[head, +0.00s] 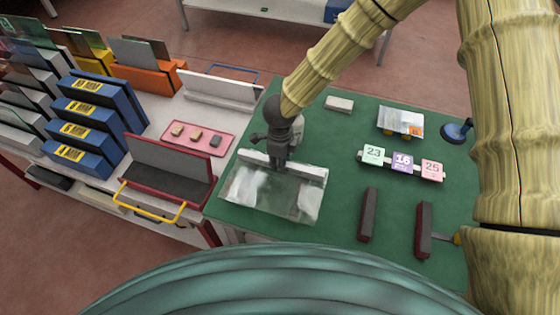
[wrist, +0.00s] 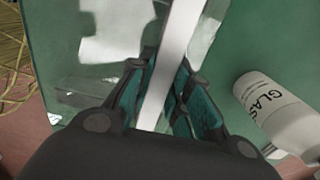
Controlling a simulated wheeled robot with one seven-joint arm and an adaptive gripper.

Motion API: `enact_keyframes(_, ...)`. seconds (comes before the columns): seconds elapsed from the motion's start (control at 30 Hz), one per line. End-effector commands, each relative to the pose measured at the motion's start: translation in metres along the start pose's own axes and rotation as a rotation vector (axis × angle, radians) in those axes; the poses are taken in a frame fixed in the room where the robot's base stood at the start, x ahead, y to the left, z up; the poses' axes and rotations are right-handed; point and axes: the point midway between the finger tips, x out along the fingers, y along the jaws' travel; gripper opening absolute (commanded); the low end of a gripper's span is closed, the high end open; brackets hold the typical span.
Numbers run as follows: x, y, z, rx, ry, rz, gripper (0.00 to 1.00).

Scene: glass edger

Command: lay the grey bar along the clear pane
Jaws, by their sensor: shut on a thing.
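The grey bar (head: 310,172) is pale and straight, and lies along the far long edge of the clear pane (head: 262,197) in the head view. The pane is flat on the green table and shows white reflections. My gripper (head: 278,163) points down and is shut on the bar near its middle. In the wrist view the bar (wrist: 181,40) runs up between the teal fingers (wrist: 165,100), with the pane (wrist: 112,45) beneath and to the left. I cannot tell whether the bar touches the pane or hangs just above it.
A white bottle (wrist: 280,108) lettered "GLAS" stands close to my gripper. On the green table (head: 340,225) are a card rail (head: 402,164), two dark bars (head: 367,215) (head: 424,230) and a suction cup (head: 456,131). A red rack (head: 168,170) stands left of the pane.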

Motion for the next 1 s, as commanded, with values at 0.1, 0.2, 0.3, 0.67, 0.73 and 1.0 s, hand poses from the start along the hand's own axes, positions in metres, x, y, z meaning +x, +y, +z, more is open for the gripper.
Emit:
enact_keyframes(0.1, 0.001, 0.0, 0.0, 0.0, 0.0, 0.0, 0.0)
enact_keyframes(0.2, 0.002, 0.0, 0.0, 0.0, 0.0, 0.0, 0.23)
enact_keyframes(0.3, 0.002, 0.0, 0.0, 0.0, 0.0, 0.0, 0.41)
enact_keyframes(0.67, 0.001, 0.0, 0.0, 0.0, 0.0, 0.0, 0.45)
enact_keyframes(0.73, -0.003, 0.0, 0.0, 0.0, 0.0, 0.0, 0.45)
enact_keyframes(1.0, -0.042, -0.001, 0.0, 0.002, -0.003, -0.001, 0.45)
